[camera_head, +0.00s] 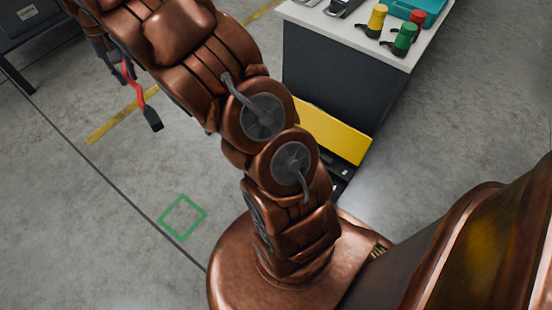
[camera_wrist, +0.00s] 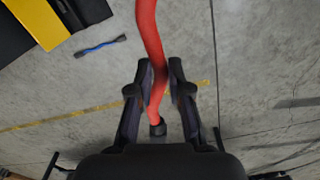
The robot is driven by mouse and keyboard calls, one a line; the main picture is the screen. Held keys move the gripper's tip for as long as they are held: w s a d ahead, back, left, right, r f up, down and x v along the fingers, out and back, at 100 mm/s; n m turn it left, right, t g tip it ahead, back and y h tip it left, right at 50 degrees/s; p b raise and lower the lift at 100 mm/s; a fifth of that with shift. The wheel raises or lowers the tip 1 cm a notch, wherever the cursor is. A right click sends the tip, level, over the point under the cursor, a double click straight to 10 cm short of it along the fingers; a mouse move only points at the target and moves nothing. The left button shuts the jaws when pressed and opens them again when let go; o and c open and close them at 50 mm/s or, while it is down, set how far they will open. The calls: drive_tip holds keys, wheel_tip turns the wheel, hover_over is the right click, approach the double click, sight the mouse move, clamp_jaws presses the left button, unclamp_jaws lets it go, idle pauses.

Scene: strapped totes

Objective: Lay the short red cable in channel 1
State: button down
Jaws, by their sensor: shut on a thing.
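A red cable (camera_head: 133,82) hangs at the upper left in the head view, with a black end plug (camera_head: 154,119) pointing down over the floor. In the wrist view the red cable (camera_wrist: 148,30) runs from the top edge down between the fingers of my gripper (camera_wrist: 160,78). My gripper is shut on the cable, and its black end (camera_wrist: 157,130) sticks out below the fingertips. In the head view my gripper is mostly hidden behind my arm. I cannot make out channel 1 in either view.
A white-topped cabinet (camera_head: 337,80) at the top right carries yellow, red and green capped items and a teal case (camera_head: 420,8). A dark bin (camera_head: 30,18) stands at the upper left. A blue cable (camera_wrist: 100,46) lies on the floor. A green square (camera_head: 183,218) marks open floor.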

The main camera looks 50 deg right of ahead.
drive_tip(key=w+d+f+m+b, duration=0.1)
drive_tip(key=w+d+f+m, duration=0.3)
drive_tip(key=d+f+m, duration=0.8)
drive_tip(key=s+d+f+m, duration=0.2)
drive_tip(key=d+f+m, duration=0.1)
drive_tip(key=d+f, duration=0.4)
drive_tip(key=s+d+f+m, duration=0.3)
drive_tip(key=d+f, duration=0.2)
drive_tip(key=f, duration=0.4)
drive_tip(key=s+d+f+m+b, duration=0.1)
drive_tip(key=s+d+f+m, duration=0.4)
drive_tip(key=s+f, duration=0.35)
drive_tip(key=s+d+f+m+b, duration=0.1)
drive_tip(key=s+d+f+m, duration=0.4)
drive_tip(key=s+f, duration=0.4)
drive_tip(key=s+d+f+m+b, duration=0.1)
drive_tip(key=s+d+f+m, duration=0.5)
drive_tip(key=s, duration=0.4)
drive_tip(key=shift+n, duration=0.5)
drive_tip(key=f+b, duration=0.2)
drive_tip(key=f, duration=0.1)
drive_tip(key=f+b, duration=0.3)
drive_tip(key=f, duration=0.1)
drive_tip(key=a+f+b, duration=0.1)
drive_tip(key=f+b, duration=0.1)
drive_tip(key=f, duration=0.1)
drive_tip(key=shift+w+a+f+b, duration=0.1)
drive_tip(key=shift+w+f+b, duration=0.05)
drive_tip(key=shift+f+b, duration=0.2)
drive_tip(key=shift+r, duration=0.1)
